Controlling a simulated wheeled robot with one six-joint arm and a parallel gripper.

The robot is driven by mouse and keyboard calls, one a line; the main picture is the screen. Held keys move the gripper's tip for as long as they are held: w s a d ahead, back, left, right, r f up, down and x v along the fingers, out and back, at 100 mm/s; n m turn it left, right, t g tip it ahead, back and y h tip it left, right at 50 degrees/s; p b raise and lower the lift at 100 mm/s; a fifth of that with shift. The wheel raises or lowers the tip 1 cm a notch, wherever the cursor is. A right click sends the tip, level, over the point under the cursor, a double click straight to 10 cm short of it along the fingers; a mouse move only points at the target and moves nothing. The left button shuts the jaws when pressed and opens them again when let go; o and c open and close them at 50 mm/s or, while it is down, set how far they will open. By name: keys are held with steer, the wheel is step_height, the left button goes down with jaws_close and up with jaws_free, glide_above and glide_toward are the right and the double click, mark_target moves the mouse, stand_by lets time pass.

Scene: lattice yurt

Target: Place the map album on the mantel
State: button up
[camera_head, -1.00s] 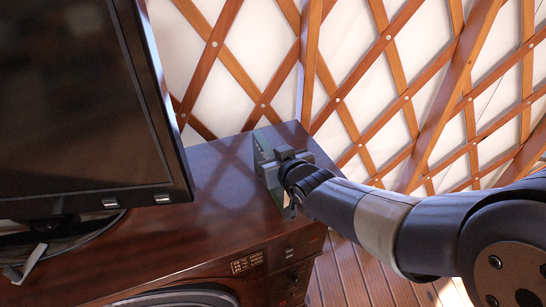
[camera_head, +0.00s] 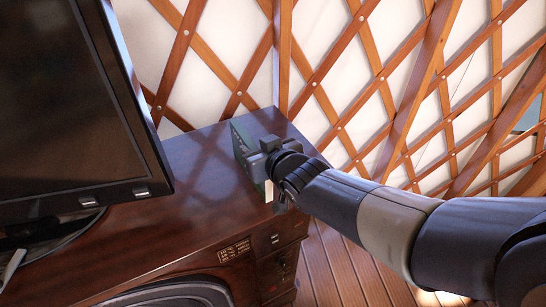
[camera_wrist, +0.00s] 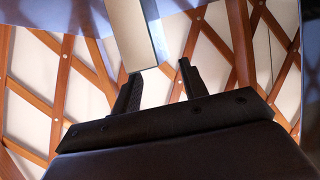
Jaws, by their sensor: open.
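The map album (camera_head: 244,149), a thin dark green book, stands upright near the right end of a glossy dark wooden top (camera_head: 195,205), which may be the mantel. My gripper (camera_head: 262,160) is at the album's right side and hides part of it. In the wrist view the album shows as a pale page block with a dark cover (camera_wrist: 137,38). Its near end lies around the gap between my two open fingers (camera_wrist: 158,75). I cannot tell whether either finger touches it.
A black monitor (camera_head: 70,110) stands on the left of the wooden top. Bare top lies between the monitor and the album. The lattice wall (camera_head: 330,70) is close behind. Plank floor (camera_head: 335,265) shows below the right end.

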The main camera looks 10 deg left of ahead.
steer(key=p+v, duration=0.2)
steer(key=v, duration=0.6)
steer(key=shift+s+r, duration=0.1)
steer(key=shift+s, duration=0.05)
steer(key=shift+c, duration=0.5)
